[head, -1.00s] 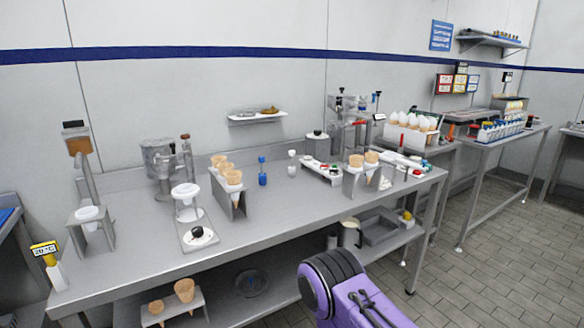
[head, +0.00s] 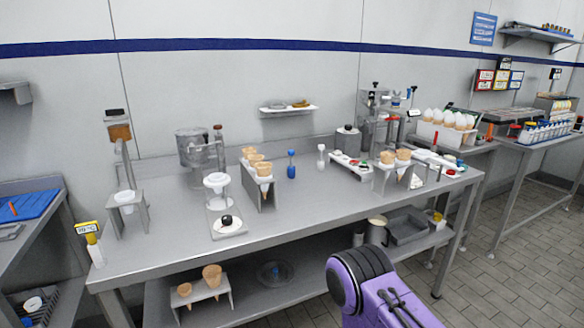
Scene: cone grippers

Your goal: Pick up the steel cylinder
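A grey metal cylinder with a dark knob on its lid (head: 348,142) stands upright at the back of the long steel table, right of centre. Another metal cylinder, open at the top (head: 377,231), stands on the lower shelf, partly hidden by the table's front edge. A larger grey metal vessel on a stand (head: 193,148) is at the back left. I cannot tell which of these the task names. Neither gripper shows; only a purple and black arm part of mine is at the bottom.
The long steel table (head: 300,205) has clear room at its front middle. Cone holders (head: 258,188), a blue-topped tool (head: 291,165) and a white topping tray (head: 352,166) stand on it. A grey bin (head: 407,226) is on the shelf below. A side table (head: 30,215) is at left.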

